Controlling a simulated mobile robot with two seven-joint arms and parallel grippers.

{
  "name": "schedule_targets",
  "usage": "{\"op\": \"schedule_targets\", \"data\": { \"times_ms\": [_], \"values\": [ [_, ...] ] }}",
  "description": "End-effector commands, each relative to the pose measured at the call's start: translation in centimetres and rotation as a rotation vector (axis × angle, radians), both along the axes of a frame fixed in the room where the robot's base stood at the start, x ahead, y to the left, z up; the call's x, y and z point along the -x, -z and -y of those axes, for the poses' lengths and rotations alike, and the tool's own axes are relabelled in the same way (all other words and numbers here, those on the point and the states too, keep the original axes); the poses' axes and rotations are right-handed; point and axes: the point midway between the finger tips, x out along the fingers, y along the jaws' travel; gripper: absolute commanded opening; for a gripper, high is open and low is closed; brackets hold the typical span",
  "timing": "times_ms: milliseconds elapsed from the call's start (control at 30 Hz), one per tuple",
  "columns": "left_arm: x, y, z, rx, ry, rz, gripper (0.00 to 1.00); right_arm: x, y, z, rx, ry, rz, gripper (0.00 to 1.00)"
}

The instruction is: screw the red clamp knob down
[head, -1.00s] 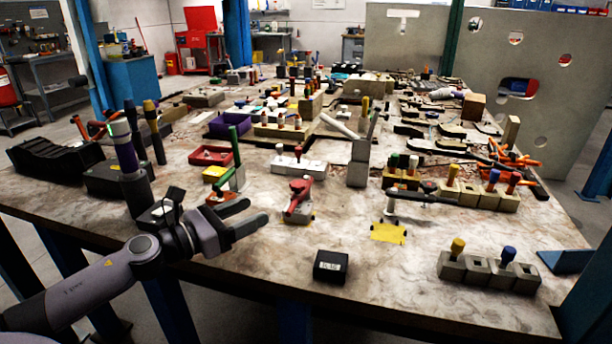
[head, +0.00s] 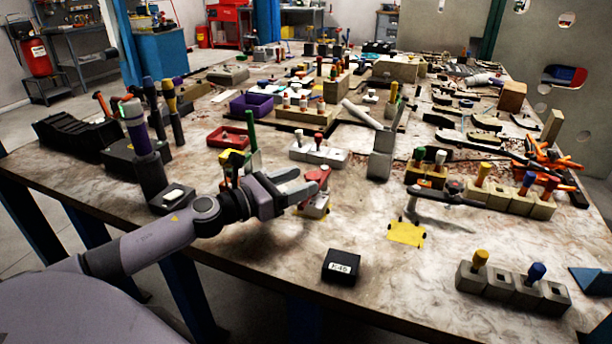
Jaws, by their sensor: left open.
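The red clamp knob (head: 318,175) stands on a small grey clamp block (head: 314,208) near the front middle of the bench, in the head view. My left gripper (head: 306,186) comes in from the left with its two fingers spread and pointing at the red knob. The fingertips are right beside the knob and overlap its left edge in the picture. I cannot tell whether they touch it. Nothing shows held between the fingers. The gripper partly hides the left side of the clamp. My right gripper is not in view.
Grey blocks (head: 512,288) hold yellow and blue pegs at the front right. Bare bench lies between the black box and these blocks.

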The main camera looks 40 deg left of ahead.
Motion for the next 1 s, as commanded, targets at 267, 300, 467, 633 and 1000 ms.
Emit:
{"op": "schedule_targets", "data": {
  "times_ms": [267, 300, 467, 633, 1000],
  "values": [
    [-1.9, -0.1, 0.7, 0.0, -0.001, 0.001, 0.6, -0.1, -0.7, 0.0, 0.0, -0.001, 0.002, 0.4],
    [-2.1, 0.0, 0.8, 0.0, -0.001, 0.0, 0.6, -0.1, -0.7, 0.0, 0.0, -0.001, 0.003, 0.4],
    [-2.3, 0.0, 0.9, -0.001, 0.0, 0.0, 0.6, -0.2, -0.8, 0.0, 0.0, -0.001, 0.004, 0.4],
    [-2.3, 0.0, 0.9, -0.001, 0.0, 0.0, 0.6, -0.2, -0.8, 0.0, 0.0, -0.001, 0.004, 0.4],
    [-2.3, 0.2, 0.9, -0.001, 0.008, 0.0, 0.13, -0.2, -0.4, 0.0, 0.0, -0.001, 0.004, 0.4]
  ]
}}
